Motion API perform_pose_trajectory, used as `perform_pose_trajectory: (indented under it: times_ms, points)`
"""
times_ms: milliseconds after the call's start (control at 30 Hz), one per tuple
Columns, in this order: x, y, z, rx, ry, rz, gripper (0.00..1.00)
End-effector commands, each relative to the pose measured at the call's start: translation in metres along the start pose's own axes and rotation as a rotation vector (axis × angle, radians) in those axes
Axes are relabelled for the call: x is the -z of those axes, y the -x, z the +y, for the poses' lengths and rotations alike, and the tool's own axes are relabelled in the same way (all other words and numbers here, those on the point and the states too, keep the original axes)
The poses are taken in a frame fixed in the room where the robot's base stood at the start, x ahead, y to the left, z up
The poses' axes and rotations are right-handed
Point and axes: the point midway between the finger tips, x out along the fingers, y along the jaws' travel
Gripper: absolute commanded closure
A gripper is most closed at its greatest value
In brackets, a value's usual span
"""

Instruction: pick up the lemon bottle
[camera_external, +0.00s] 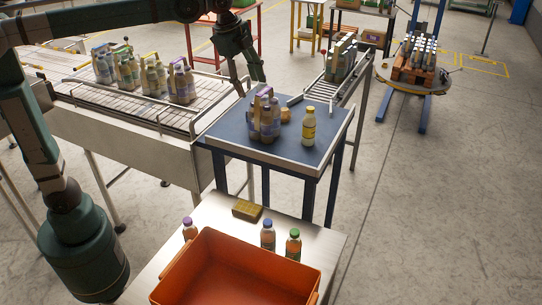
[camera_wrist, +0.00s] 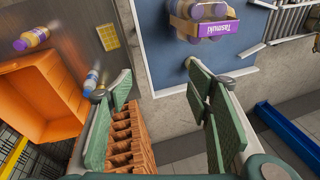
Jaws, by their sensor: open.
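The lemon bottle, a pale bottle with a yellow label and yellow cap (camera_external: 309,127), stands upright on the blue-topped table (camera_external: 230,128), near its right side.
An orange bin (camera_external: 202,262), a yellow block (camera_external: 247,210) and loose bottles with purple, blue (camera_external: 268,236) and green caps (camera_external: 293,245) occupy the metal table.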

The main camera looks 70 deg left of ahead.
Motion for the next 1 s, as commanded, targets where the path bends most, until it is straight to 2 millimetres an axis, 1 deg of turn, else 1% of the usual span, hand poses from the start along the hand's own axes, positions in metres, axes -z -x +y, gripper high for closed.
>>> perform_pose_trajectory:
  times_ms: [33,100,467,767,1000]
  points:
    - [0.006,-0.002,-0.009,-0.008,-0.024,-0.005,0.50]
    - [0.013,-0.007,-0.019,-0.018,-0.060,-0.011,0.50]
    - [0.043,-0.038,-0.068,-0.079,-0.249,-0.040,0.50]
    - [0.067,-0.071,-0.104,-0.134,-0.405,-0.055,0.50]
    - [0.083,-0.102,-0.130,-0.180,-0.530,-0.061,0.50]
